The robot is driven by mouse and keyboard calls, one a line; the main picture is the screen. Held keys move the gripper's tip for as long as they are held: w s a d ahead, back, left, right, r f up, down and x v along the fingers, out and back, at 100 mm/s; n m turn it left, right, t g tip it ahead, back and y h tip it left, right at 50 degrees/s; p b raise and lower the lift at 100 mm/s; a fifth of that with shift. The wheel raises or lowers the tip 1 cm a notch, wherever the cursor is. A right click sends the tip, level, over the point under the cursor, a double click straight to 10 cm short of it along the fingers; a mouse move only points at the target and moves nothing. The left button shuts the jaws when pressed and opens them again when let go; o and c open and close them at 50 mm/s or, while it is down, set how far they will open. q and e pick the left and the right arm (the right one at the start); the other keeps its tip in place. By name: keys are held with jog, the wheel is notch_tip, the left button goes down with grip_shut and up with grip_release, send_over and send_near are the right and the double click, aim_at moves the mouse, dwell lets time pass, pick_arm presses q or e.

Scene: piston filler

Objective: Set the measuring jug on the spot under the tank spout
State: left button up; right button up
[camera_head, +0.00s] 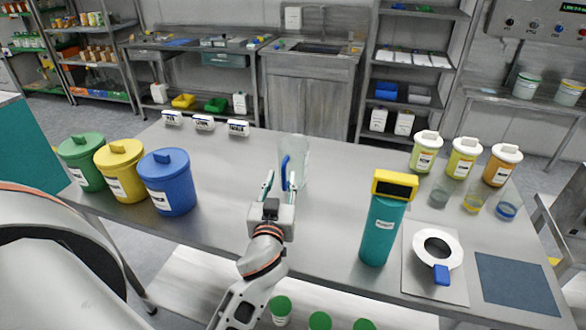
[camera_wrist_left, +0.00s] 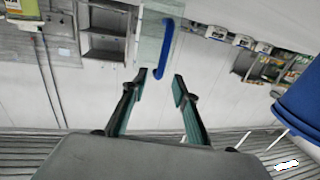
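The measuring jug (camera_head: 301,165) is clear, with a blue handle, and stands upright on the steel table (camera_head: 235,205). My left gripper (camera_head: 280,178) is open at the jug's near side, its fingers pointing at the handle. In the left wrist view the blue handle (camera_wrist_left: 164,48) lies just beyond the open fingertips (camera_wrist_left: 160,76), its lower end nearly between them. I cannot tell whether a finger touches it. A teal cylinder with a yellow top (camera_head: 380,230) stands right of the jug. No spout is clearly recognisable. My right gripper is out of view.
Green, yellow and blue lidded tubs (camera_head: 170,185) stand left. A white ring with a blue part (camera_head: 437,250) and a dark mat (camera_head: 515,284) are at right. Lidded jars (camera_head: 463,160) and small beakers (camera_head: 473,200) stand behind them. The table between tubs and jug is clear.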

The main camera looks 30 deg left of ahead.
aim_at(283, 172)
pick_arm(q)
jog(key=x, duration=0.3)
jog(key=p+x, duration=0.1)
jog(key=x, duration=0.1)
jog(key=shift+w+f, duration=0.2)
jog(key=shift+f, duration=0.05)
grip_shut()
